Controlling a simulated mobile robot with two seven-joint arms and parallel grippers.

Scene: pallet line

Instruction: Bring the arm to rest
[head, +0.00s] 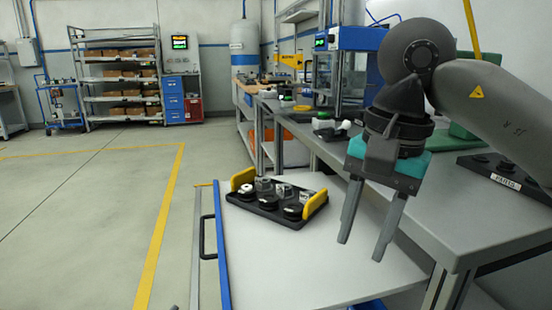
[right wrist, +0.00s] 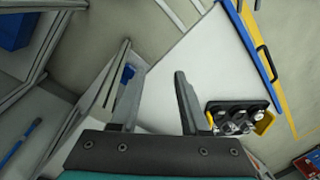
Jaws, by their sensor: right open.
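My right gripper (head: 360,243) hangs from my right arm at the right of the head view, fingers pointing down and spread with nothing between them. It is above the near right part of a white-topped surface (head: 290,270). The right wrist view also shows the two open fingers (right wrist: 155,95) with bare white surface beyond them. A black tray (head: 275,205) with yellow end handles lies on that surface, left of and apart from the gripper. It carries several small grey and dark parts. The tray also shows in the right wrist view (right wrist: 240,106). My left gripper is not in view.
A long grey bench (head: 420,205) stands close beside my right arm, with a black labelled block (head: 505,178) on it. A blue-framed machine (head: 348,65) stands farther back. A shelf rack (head: 120,75) is at the far left. The floor at left is clear.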

